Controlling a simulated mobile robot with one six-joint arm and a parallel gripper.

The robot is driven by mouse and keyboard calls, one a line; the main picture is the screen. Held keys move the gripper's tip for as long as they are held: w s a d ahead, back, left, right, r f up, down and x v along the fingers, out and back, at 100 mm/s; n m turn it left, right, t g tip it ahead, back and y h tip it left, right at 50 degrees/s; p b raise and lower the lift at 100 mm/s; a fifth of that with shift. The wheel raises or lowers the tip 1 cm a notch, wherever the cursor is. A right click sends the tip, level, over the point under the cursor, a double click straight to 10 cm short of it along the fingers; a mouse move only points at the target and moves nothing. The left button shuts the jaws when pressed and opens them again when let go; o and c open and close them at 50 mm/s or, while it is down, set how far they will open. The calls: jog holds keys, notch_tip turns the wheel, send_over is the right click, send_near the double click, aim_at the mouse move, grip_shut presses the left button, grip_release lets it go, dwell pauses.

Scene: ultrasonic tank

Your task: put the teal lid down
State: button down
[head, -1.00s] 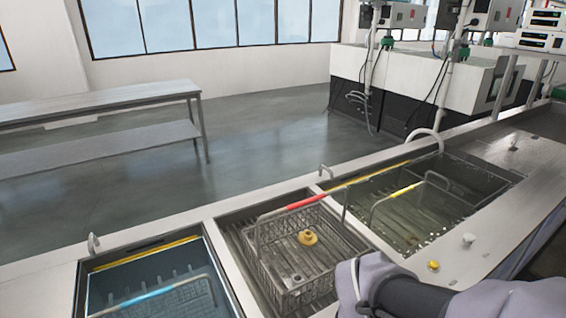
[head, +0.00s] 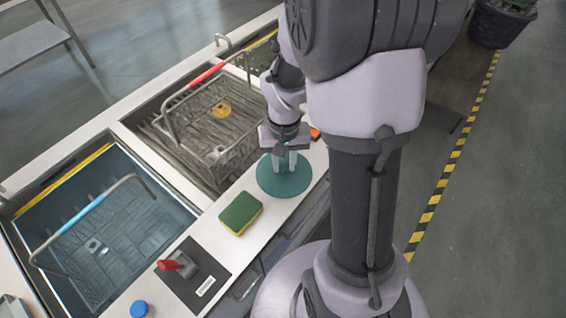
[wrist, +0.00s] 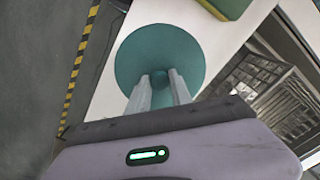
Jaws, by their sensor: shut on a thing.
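The teal lid (head: 270,182) is a flat round disc with a small knob, at the front strip of the counter (head: 237,192). My gripper (head: 285,168) points down from above and is shut on the lid's knob. In the wrist view, the two fingers of my gripper (wrist: 160,80) close on either side of the knob, with the teal disc (wrist: 160,45) level beyond them. The disc covers part of the counter edge in that view. I cannot tell whether the lid touches the counter or hangs just above it.
A green-and-yellow sponge (head: 240,213) lies left of the lid, then a red switch (head: 178,265) and a blue cap (head: 139,309). An orange item (head: 315,133) is behind my gripper. Tanks with a red-handled basket (head: 207,74) and a blue-handled basket (head: 83,214) lie beyond.

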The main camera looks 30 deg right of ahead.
aim_at(284, 166)
jog(key=c, duration=1.1)
grip_release()
jog(key=shift+c, duration=0.2)
notch_tip(284, 166, up, 12)
jog(key=p, duration=0.5)
jog(key=s+a+r+t+y, duration=0.2)
jog(key=s+a+r+t, duration=0.3)
jog(key=s+a+r, duration=0.6)
jog(key=a+r, duration=0.2)
jog(key=a, duration=0.1)
jog(key=shift+s+a+r+n+t, duration=0.2)
jog(key=shift+a+r+n+t, duration=0.1)
jog(key=shift+a+t, duration=0.1)
